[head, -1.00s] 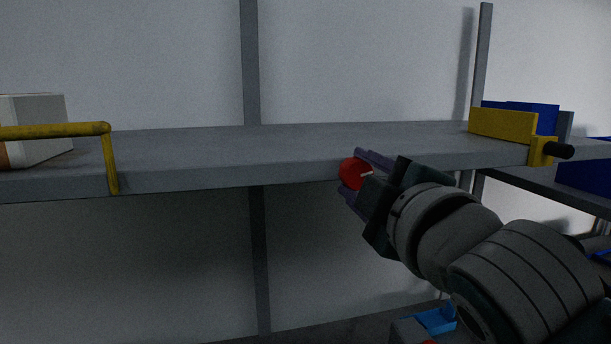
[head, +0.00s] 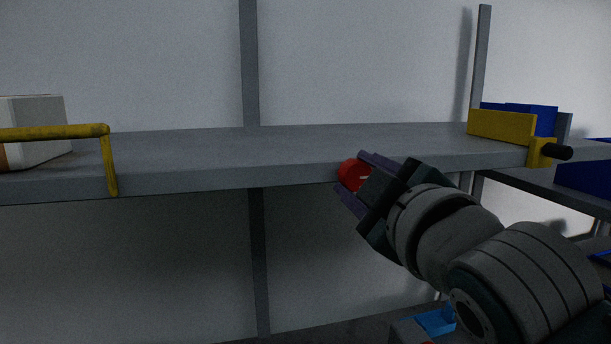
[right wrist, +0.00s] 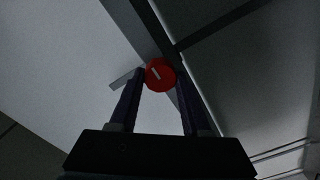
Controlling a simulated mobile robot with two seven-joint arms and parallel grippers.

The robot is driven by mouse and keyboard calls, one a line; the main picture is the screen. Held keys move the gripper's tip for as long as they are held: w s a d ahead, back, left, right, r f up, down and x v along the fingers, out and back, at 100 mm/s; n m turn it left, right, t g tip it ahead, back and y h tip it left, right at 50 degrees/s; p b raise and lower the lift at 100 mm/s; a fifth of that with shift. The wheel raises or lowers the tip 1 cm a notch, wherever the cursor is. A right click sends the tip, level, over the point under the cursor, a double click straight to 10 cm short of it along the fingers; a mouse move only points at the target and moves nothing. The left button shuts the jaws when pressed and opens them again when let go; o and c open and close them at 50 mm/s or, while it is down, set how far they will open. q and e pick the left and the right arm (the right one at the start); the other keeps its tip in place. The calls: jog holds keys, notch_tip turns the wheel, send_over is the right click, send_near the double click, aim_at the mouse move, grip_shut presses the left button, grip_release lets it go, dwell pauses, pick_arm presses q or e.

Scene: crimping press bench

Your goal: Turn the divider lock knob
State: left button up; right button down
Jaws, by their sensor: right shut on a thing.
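The divider lock knob is a round red knob (head: 352,172) with a white mark, at the front edge of the grey shelf (head: 220,178). My right gripper (head: 349,171) is shut on it, one dark purple finger on each side. In the right wrist view the red knob (right wrist: 160,74) sits between the fingertips of my right gripper (right wrist: 161,76), and its white mark runs at a slant. The fingers hide part of the knob in the head view. My left gripper is not in view.
A yellow divider plate (head: 500,125) with a black-tipped handle (head: 556,152) and blue bins (head: 532,112) stand at the shelf's right end. A yellow rail (head: 55,132) and a pale box (head: 40,125) are at the left. The shelf's middle is clear.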

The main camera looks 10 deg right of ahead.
jog(key=shift+c, duration=1.8)
grip_release()
jog(key=shift+s, duration=0.1)
jog(key=shift+s+f, duration=0.1)
jog(key=shift+s, duration=0.2)
jog(key=s+b, duration=0.4)
jog(key=s, duration=0.5)
jog(key=shift+d, duration=0.15)
jog(key=shift+s, duration=0.1)
